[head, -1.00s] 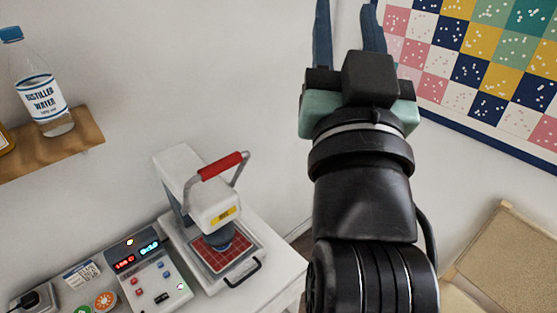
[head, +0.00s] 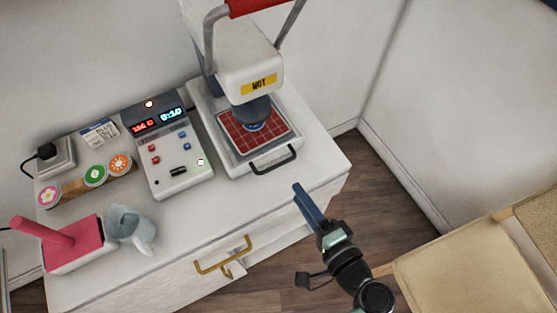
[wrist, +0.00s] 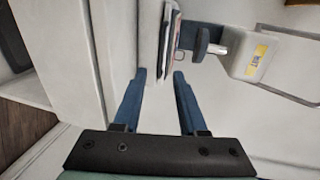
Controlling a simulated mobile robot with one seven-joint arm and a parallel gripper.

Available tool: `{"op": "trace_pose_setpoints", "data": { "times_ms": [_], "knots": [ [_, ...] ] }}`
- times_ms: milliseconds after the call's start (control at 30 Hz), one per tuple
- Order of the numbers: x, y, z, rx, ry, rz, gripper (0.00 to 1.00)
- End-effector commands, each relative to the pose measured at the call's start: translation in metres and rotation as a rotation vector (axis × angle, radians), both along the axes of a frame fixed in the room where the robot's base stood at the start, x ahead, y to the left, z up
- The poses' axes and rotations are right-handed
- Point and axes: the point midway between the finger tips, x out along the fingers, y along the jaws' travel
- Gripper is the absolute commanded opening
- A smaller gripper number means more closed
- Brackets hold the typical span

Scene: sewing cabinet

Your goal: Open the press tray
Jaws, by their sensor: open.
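The press (head: 240,75) stands on the white cabinet, with a red-gripped lever on top and a yellow "HOT" label. Its tray (head: 287,127) holds a red gridded pad under the dark press head, and a black handle (head: 273,160) sticks out at the tray's front. In the wrist view the press (wrist: 250,58) lies turned sideways at the upper right. My gripper (head: 297,187) is in front of the cabinet, below and right of the tray handle and apart from it. In the wrist view its two blue fingers (wrist: 159,72) are spread with nothing between them.
A control box (head: 165,150) with lit displays stands left of the press. Farther left are round badges (head: 95,175), a pink tool (head: 70,240) and a grey-blue jug (head: 132,228). A brass drawer handle (head: 222,256) juts from the cabinet front. A beige panel (head: 470,260) is at right.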

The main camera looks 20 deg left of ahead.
Motion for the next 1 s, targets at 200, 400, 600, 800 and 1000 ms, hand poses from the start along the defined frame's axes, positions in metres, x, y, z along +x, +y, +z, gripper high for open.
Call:
{"op": "trace_pose_setpoints", "data": {
  "times_ms": [200, 400, 600, 800, 1000],
  "knots": [
    [0.028, 0.037, -0.008, -0.003, -0.002, 0.006, 0.41],
    [0.051, 0.066, -0.016, -0.004, -0.001, 0.004, 0.41],
    [0.064, 0.081, -0.021, -0.004, -0.002, 0.003, 0.41],
    [0.067, 0.085, -0.022, -0.005, -0.004, 0.0, 0.41],
    [0.067, 0.084, -0.022, -0.005, -0.003, 0.0, 0.34]
  ]
}}
